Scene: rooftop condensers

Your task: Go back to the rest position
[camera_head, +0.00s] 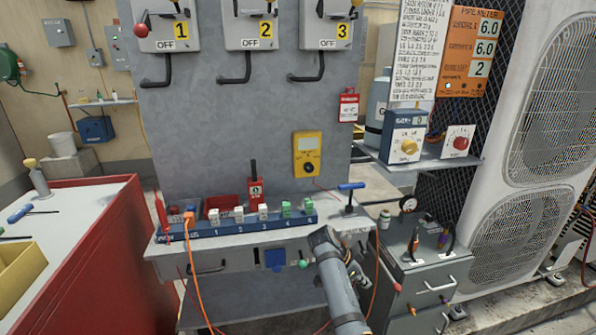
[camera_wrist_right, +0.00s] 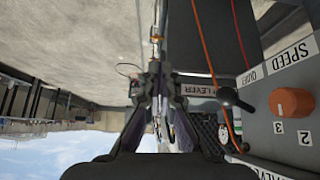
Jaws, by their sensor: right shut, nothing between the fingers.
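My right arm (camera_head: 340,285) comes up from the bottom of the head view, in front of the bench between its drawer front and the grey cabinet. My right gripper (camera_wrist_right: 160,75) shows in the wrist view with its dark fingers together and nothing between them. In the head view its fingertips are hard to make out among the dark parts near the bench's right end. In the wrist view a lever label (camera_wrist_right: 201,90) and a black lever knob (camera_wrist_right: 229,96) lie to the right of the fingers. My left gripper is in neither view.
The bench (camera_head: 215,250) carries a blue numbered strip (camera_head: 240,227) and a blue-handled lever (camera_head: 351,186). An orange cable hangs down its front. A red cart (camera_head: 100,240) stands left, a grey cabinet (camera_head: 425,275) right. An orange speed knob (camera_wrist_right: 291,102) is at the wrist view's right.

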